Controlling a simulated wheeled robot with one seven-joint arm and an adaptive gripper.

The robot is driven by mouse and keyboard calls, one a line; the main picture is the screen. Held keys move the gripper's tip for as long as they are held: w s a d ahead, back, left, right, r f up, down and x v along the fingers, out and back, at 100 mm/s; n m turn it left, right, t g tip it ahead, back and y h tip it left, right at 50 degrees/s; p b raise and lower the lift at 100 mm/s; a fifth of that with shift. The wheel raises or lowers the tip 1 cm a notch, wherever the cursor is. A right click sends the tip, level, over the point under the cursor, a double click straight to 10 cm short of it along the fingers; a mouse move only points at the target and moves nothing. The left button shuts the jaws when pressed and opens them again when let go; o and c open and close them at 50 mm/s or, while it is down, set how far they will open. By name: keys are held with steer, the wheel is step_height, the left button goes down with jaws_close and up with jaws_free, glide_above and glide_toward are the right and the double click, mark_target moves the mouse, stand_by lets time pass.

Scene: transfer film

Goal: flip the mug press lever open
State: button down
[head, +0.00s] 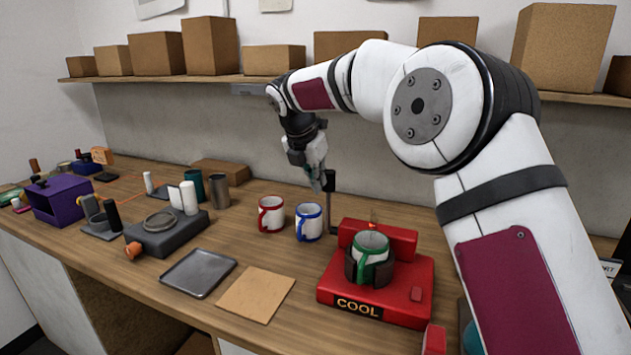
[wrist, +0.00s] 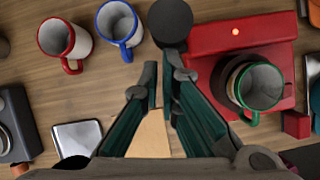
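The red mug press (head: 405,300) with a "COOL" label stands at the front right; it also shows in the wrist view (wrist: 210,35). A white mug with a green rim and handle (head: 371,247) sits upright in its dark cradle (wrist: 254,86). The lever (head: 331,205) is a dark upright bar at the press's left side, and its round dark top (wrist: 170,22) shows in the wrist view. My gripper (head: 320,186) points down beside the lever's top. Its fingertips (wrist: 163,72) are a small gap apart, with nothing between them. Whether they touch the lever is unclear.
A red-rimmed mug (head: 271,214) and a blue-rimmed mug (head: 308,222) stand left of the press. A grey tray (head: 198,272) and a tan sheet (head: 256,294) lie in front. A dark grey device (head: 165,235) stands further left. Boxes line the shelf behind.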

steer(key=shift+w+d+r, duration=0.25)
steer(key=shift+w+d, duration=0.05)
steer(key=shift+d, duration=0.05)
steer(key=s+a+f+v, duration=0.1)
steer(key=a+v, duration=0.1)
steer(key=v, duration=0.9)
steer(key=shift+s, duration=0.4)
steer(key=shift+r, duration=0.2)
